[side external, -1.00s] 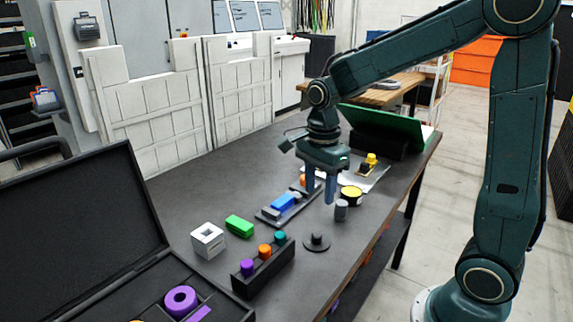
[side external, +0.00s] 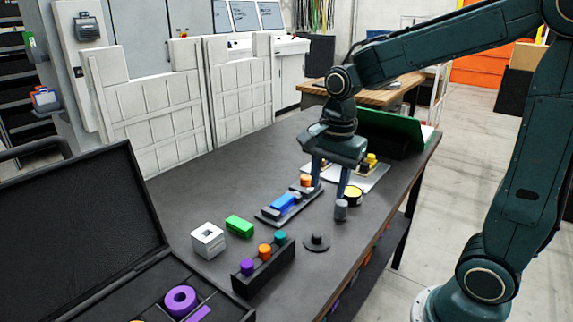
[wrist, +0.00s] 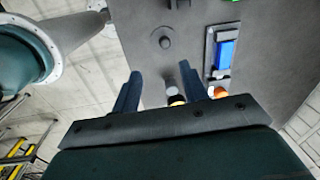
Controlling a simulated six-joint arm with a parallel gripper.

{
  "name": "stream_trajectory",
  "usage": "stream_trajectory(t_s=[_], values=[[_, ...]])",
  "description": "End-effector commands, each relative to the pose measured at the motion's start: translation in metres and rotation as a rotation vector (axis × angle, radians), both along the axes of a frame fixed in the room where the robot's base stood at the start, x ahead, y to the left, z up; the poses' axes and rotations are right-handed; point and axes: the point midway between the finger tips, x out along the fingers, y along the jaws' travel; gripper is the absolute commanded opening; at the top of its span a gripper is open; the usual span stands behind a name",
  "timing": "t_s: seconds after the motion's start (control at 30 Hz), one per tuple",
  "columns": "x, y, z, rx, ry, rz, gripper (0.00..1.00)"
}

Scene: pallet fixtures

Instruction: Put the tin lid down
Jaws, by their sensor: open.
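A dark round disc with a knob on top (side external: 316,242), lid-like in shape, lies flat on the dark table; it also shows in the wrist view (wrist: 164,41). A round yellow-topped piece with a dark rim (side external: 354,194) stands farther back, beside a grey cylinder (side external: 341,211). I cannot tell for sure which is the tin lid. My gripper (side external: 329,191) is open with nothing visible between its fingers. In the side view its right finger overlaps the yellow piece and ends just above the grey cylinder. Both fingers also show in the wrist view (wrist: 160,72).
A dark fixture with a blue block (side external: 285,203) lies left of my gripper. A rack with purple, orange and teal pegs (side external: 265,275), a green block (side external: 239,226), a white block (side external: 208,241) and an open black case (side external: 150,205) stand nearer. The table's right edge is close.

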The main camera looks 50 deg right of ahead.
Motion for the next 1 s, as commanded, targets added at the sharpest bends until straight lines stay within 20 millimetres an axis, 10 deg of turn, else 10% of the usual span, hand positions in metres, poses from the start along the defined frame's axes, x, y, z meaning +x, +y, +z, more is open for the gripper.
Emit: stream_trajectory(t_s=[0.4, 1.0], values=[[-0.063, 0.019, 0.041, -0.132, -0.176, 0.681, 0.44], [-0.130, 0.032, 0.051, -0.414, -0.316, 1.427, 0.44]])
